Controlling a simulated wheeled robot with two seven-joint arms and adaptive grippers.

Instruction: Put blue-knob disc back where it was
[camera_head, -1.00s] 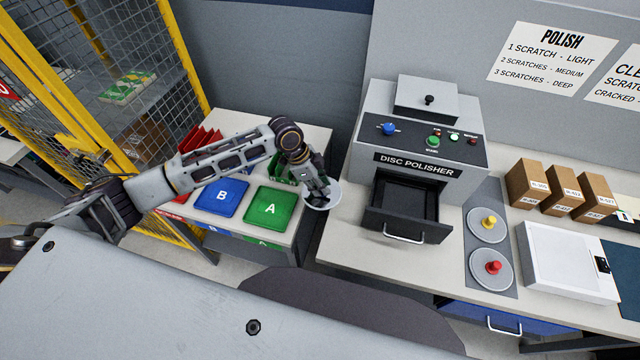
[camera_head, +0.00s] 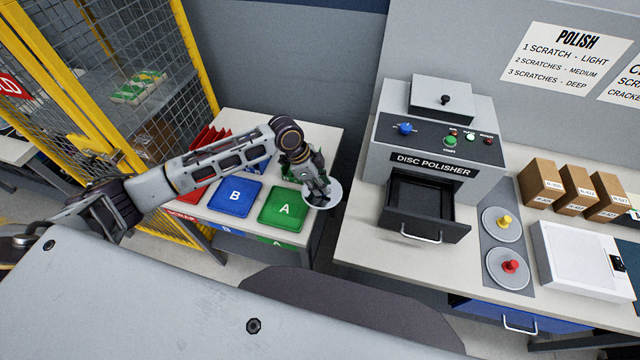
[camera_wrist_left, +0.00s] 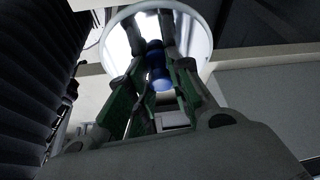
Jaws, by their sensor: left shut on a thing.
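My left gripper (camera_head: 318,194) is shut on the blue knob (camera_wrist_left: 158,72) of a pale round disc (camera_head: 333,196), and the disc also shows in the left wrist view (camera_wrist_left: 200,45). It holds the disc in the air by the right edge of the left table, near the gap between the two tables. The grey mat (camera_head: 491,256) on the right bench holds a yellow-knob disc (camera_head: 502,224) and a red-knob disc (camera_head: 509,267). The disc polisher (camera_head: 430,145) has its drawer (camera_head: 425,209) pulled out; the drawer looks empty. My right gripper is not in view.
A blue pad B (camera_head: 235,197) and a green pad A (camera_head: 282,209) lie on the left table. Several cardboard boxes (camera_head: 578,189) and a white case (camera_head: 572,258) stand right of the mat. A yellow-framed mesh fence (camera_head: 190,60) is at left.

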